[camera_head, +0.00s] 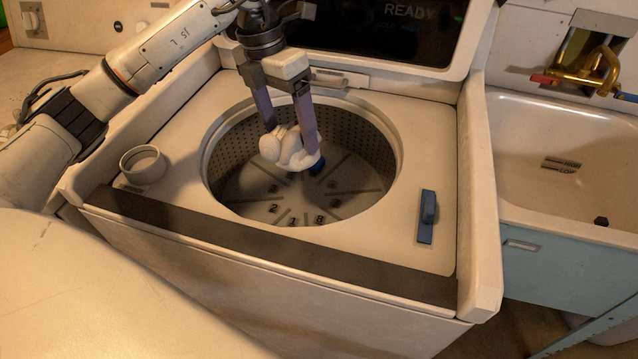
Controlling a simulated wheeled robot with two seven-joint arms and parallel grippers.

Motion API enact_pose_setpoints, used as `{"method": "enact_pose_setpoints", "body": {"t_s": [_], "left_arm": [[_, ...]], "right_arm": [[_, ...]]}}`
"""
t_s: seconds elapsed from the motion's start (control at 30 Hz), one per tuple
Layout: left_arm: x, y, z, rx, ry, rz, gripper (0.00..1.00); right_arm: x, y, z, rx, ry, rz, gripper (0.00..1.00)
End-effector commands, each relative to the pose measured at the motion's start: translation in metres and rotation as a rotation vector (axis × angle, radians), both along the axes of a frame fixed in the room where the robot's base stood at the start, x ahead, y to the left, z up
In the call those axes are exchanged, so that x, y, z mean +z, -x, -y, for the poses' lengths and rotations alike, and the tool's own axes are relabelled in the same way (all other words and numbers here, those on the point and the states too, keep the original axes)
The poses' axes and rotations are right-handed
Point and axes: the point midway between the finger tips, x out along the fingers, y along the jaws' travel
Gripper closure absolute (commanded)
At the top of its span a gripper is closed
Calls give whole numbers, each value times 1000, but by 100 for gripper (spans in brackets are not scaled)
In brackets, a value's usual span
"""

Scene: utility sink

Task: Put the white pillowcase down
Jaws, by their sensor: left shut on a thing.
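The white pillowcase (290,148) is a crumpled white bundle between the fingers of my left gripper (289,135). The gripper points down, shut on the bundle, and holds it over the round opening of the top-loading washer (390,238). The bundle appears to hang within the opening, above the drum floor (262,190); its exact height is hard to tell. A small dark blue thing (317,166) shows at the bundle's lower right, partly hidden. My right gripper is not in view.
A white cup-like ring (143,164) is on the washer top at left, and a blue handle-like piece (427,216) is at right. The raised lid (400,30) stands behind. A sink (560,150) with a brass tap (590,68) is at right.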

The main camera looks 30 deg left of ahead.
Motion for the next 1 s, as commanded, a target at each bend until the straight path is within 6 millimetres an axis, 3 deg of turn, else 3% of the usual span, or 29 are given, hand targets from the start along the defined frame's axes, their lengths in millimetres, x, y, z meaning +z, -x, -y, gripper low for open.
{"method": "enact_pose_setpoints", "body": {"t_s": [0.03, 0.2, 0.63, 1.0], "left_arm": [[-25, 1, 0, 1, -1, -3, 49], [-65, 1, 0, 1, 0, -1, 49], [-136, 2, 0, 0, -1, -2, 49], [-175, 3, 0, 0, 0, -2, 49]], "right_arm": [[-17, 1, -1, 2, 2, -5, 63], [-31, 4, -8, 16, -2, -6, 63], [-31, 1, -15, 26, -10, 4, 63], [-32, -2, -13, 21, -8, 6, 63]]}}
